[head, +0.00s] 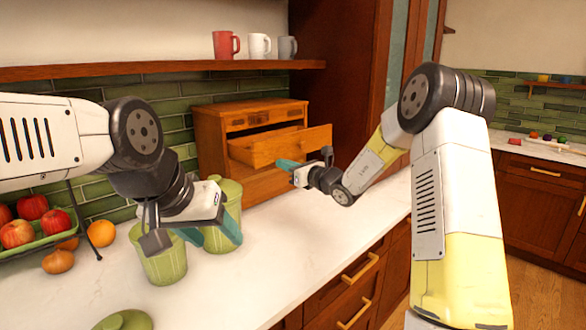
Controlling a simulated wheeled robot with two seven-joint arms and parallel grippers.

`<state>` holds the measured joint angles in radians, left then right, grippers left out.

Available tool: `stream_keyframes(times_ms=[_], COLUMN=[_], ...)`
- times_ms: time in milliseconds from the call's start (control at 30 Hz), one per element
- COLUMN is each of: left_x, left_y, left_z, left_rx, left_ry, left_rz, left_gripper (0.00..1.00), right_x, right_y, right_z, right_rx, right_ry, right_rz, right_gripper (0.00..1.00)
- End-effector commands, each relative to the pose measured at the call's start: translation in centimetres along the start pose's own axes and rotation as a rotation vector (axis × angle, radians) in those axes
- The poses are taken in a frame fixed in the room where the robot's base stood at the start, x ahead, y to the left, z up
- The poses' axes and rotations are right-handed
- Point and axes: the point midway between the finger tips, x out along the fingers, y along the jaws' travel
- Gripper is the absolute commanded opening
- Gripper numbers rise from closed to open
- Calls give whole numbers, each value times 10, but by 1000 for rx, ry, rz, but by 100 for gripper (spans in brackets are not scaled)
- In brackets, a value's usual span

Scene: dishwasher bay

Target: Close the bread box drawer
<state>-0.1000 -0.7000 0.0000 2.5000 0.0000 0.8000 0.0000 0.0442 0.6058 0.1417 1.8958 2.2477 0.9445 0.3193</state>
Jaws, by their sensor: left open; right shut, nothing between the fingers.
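The wooden bread box (212,140) stands on the white counter against the green tiled wall. Its drawer (290,146) is pulled out, its front panel standing well clear of the box. My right gripper (283,164) is shut and empty, its teal fingertips at the lower edge of the drawer front. I cannot tell whether they touch it. My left gripper (208,236) is open in front of the box, pointing down among the green canisters, away from the drawer. Its fingers partly hide the canisters.
Two green canisters, one nearer (160,262) and one behind (229,195), stand near my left gripper. A green lid (124,320) lies in front. The counter right of the canisters is clear.

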Motion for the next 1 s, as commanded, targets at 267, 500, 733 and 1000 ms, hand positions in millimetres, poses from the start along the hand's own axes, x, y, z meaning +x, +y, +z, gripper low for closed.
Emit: stream_keyframes(times_ms=[267, 500, 733, 1000], left_x=[0, 0, 0, 0], left_y=[0, 0, 0, 0], left_z=[0, 0, 0, 0], left_rx=[0, 0, 0, 0], left_ry=[0, 0, 0, 0], left_rz=[0, 0, 0, 0], left_gripper=[57, 57, 57, 57], right_x=[2, 18, 80, 120], right_y=[0, 1, 1, 0], right_z=[0, 0, -1, 0], right_rx=[-1, -1, -1, 0], right_ry=[0, -1, -2, 0], right_rz=[0, 3, 3, 1], right_gripper=[0, 0, 0, 0])
